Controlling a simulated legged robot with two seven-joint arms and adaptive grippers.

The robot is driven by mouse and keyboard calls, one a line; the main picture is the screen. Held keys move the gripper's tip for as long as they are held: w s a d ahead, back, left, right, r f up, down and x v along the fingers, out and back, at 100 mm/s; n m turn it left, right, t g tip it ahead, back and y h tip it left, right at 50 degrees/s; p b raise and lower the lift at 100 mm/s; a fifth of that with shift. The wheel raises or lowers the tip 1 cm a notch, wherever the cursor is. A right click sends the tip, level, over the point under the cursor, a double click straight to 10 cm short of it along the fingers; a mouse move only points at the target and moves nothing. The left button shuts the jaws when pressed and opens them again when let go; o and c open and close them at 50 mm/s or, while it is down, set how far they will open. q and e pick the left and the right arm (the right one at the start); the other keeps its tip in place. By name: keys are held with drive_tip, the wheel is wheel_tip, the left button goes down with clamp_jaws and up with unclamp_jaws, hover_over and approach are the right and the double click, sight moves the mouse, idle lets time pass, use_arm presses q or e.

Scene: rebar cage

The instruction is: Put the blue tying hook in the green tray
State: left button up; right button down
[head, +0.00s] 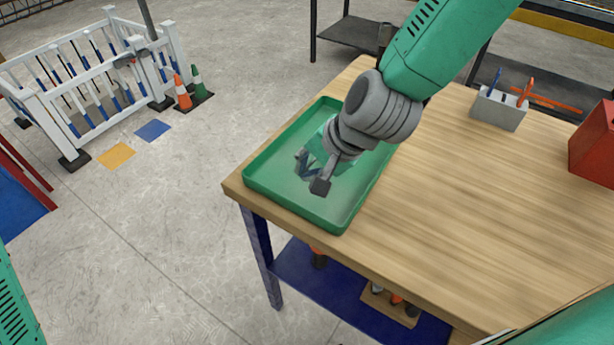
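The green tray (266,180) lies on the near left corner of the wooden table. My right gripper (311,172) reaches down over the tray, its fingertips apart. Dark blue-grey shapes show between and behind the fingers; I cannot tell whether they are finger parts or something in the tray. A blue upright tool (495,80), which looks like the tying hook, stands in a grey holder (498,110) at the back right of the table. Its lower end is hidden in the holder. My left gripper is out of view.
An orange tool (525,92) stands in the same holder. A red box (594,146) is at the table's right edge. The wooden table (465,190) is clear in the middle. A white fence (85,85) and cones (182,92) stand on the floor at left.

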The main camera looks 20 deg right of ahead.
wheel_tip(320, 180, down, 2)
drive_tip(key=shift+f, duration=0.2)
drive_tip(key=shift+d+r, duration=0.1)
drive_tip(key=c, duration=2)
unclamp_jaws()
